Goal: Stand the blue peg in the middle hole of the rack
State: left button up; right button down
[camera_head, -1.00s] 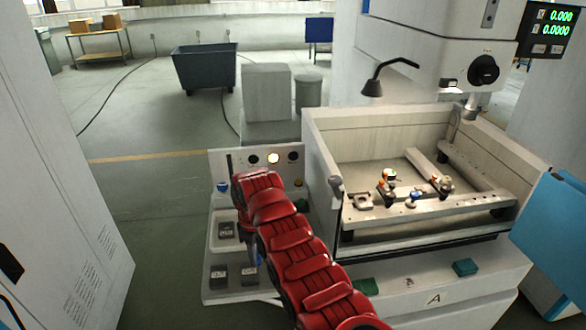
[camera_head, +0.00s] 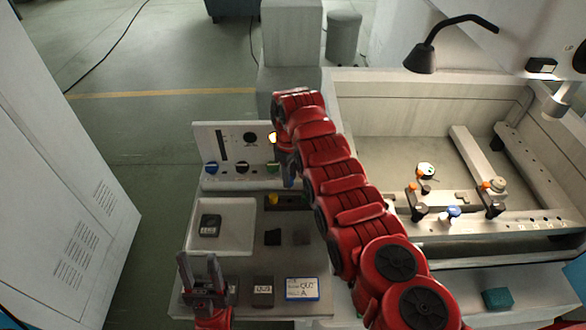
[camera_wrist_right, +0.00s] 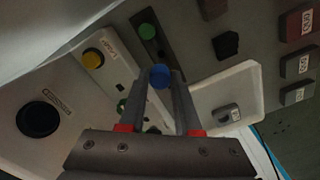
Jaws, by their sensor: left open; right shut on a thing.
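The blue peg (camera_wrist_right: 159,76) shows as a round blue end between the fingertips of my right gripper (camera_wrist_right: 160,84), which is shut on it. In the head view my right gripper (camera_head: 289,168) hangs in front of the control panel, partly hidden by its arm. A dark narrow strip, seemingly the rack (camera_head: 291,203), lies below it with a yellow peg (camera_head: 272,199) near its left end. The wrist view shows a green peg (camera_wrist_right: 149,31) on the strip; its middle hole is not clearly visible. My left gripper (camera_head: 200,268) is open and empty at the lower left.
A white tray (camera_head: 247,236) holding a dark block stands left of the strip. Several dark labelled blocks and a blue-edged label card (camera_head: 302,289) lie in front. The panel (camera_head: 226,142) with knobs stands behind. The machine basin (camera_head: 362,95) is to the right.

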jog(key=shift+s+f, duration=0.2)
jog(key=shift+f, duration=0.15)
jog(key=shift+f+b, duration=0.25)
jog(key=shift+b, duration=0.05)
notch_tip(320, 180, down, 2)
jog(key=shift+w+f+b, duration=0.15)
jog(key=shift+b, duration=0.4)
jog(key=shift+f+b, duration=0.4)
jog(key=shift+f, duration=0.2)
jog(key=shift+f+b, duration=1.2)
jog(key=shift+b, duration=0.05)
jog(key=c, duration=0.5)
grip_release()
jog(key=shift+r, duration=0.1)
